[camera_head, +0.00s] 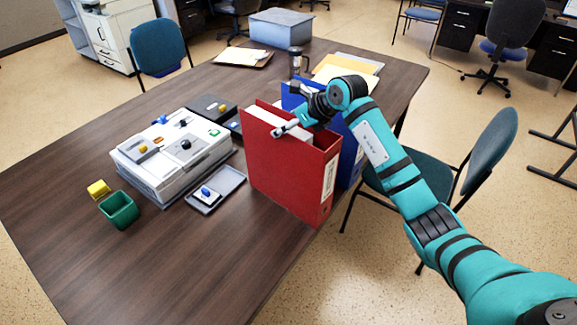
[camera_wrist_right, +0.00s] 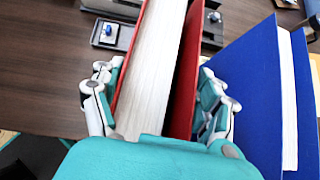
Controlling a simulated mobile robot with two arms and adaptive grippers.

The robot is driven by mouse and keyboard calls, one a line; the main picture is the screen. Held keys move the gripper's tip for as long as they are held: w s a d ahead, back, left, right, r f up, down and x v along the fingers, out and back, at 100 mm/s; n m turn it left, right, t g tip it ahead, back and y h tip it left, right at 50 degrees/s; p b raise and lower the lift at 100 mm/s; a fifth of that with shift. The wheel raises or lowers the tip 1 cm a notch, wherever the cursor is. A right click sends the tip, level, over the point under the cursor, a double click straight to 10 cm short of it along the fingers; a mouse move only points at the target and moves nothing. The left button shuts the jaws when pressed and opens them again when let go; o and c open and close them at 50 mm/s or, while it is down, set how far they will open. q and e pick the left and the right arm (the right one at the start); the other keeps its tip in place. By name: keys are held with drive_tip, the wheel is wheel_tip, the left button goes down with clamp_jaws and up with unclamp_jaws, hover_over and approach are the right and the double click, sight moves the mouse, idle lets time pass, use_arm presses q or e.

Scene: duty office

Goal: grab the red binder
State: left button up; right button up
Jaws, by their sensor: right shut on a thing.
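The red binder (camera_head: 285,170) stands upright on the brown table, near its right edge, with its labelled spine facing the lower right. My right gripper (camera_head: 298,127) reaches it from above and is shut on it. In the right wrist view the red binder (camera_wrist_right: 185,75) with its white pages sits between the two fingers of the right gripper (camera_wrist_right: 155,105). The lower parts of the fingers are partly hidden by the binder in the head view. My left gripper is in neither view.
A blue binder (camera_head: 350,155) stands close behind the red one; it also shows in the right wrist view (camera_wrist_right: 255,95). A grey tray (camera_head: 215,190), a white device (camera_head: 172,155) and a green cup (camera_head: 119,210) are to the left. A chair (camera_head: 490,145) stands at the right.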

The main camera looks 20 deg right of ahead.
drive_tip(key=shift+w+r, duration=0.1)
drive_tip(key=shift+r, duration=0.15)
drive_tip(key=shift+f, duration=0.1)
